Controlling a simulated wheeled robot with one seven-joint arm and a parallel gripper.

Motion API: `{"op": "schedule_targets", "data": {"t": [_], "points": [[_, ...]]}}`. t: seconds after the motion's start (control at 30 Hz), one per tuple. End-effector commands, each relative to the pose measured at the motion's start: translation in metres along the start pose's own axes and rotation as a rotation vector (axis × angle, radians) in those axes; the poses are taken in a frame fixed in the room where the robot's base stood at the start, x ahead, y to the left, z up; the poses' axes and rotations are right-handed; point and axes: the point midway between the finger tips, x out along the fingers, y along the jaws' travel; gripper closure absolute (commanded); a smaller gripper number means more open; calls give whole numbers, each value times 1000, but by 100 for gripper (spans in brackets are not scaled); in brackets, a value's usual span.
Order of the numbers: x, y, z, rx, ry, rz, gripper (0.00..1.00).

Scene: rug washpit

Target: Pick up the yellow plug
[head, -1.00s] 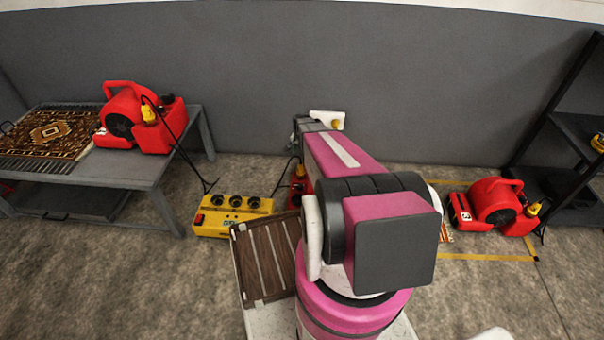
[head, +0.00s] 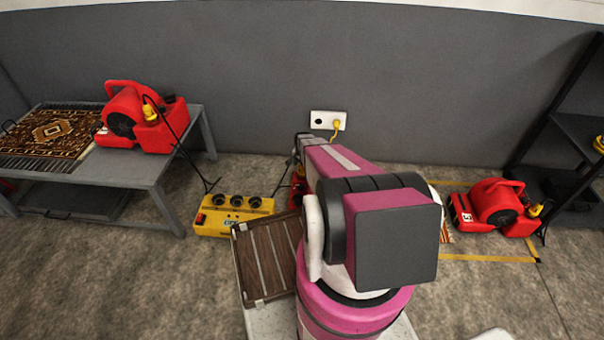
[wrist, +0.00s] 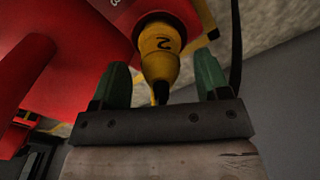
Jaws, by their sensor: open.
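In the wrist view a yellow plug (wrist: 160,62), marked with a 2, sits against a red housing (wrist: 85,45). My gripper (wrist: 163,68) is open, with one green finger on each side of the plug. I cannot tell whether the fingers touch it. In the head view my arm hides the gripper's fingers and this plug. Part of a red thing (head: 298,185) shows beside my arm. Other yellow plugs show on the blower on the table (head: 149,112), on the right floor blower (head: 534,210) and at the wall socket (head: 337,125).
A yellow power box (head: 232,222) with round sockets stands on the floor left of my arm. A grey table (head: 130,168) holds a red blower (head: 125,125) and a patterned rug (head: 50,137). A dark shelf (head: 560,140) and a red blower (head: 492,203) are at right.

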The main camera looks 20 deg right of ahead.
Motion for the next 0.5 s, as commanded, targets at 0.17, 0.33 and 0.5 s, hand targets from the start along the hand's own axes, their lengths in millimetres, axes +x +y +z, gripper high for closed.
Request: {"op": "schedule_targets", "data": {"t": [0.17, 0.33, 0.5], "points": [[15, 0, -1, 0, 0, 0, 31], [14, 0, 0, 0, 0, 0, 31], [14, 0, 0, 0, 0, 0, 86]]}}
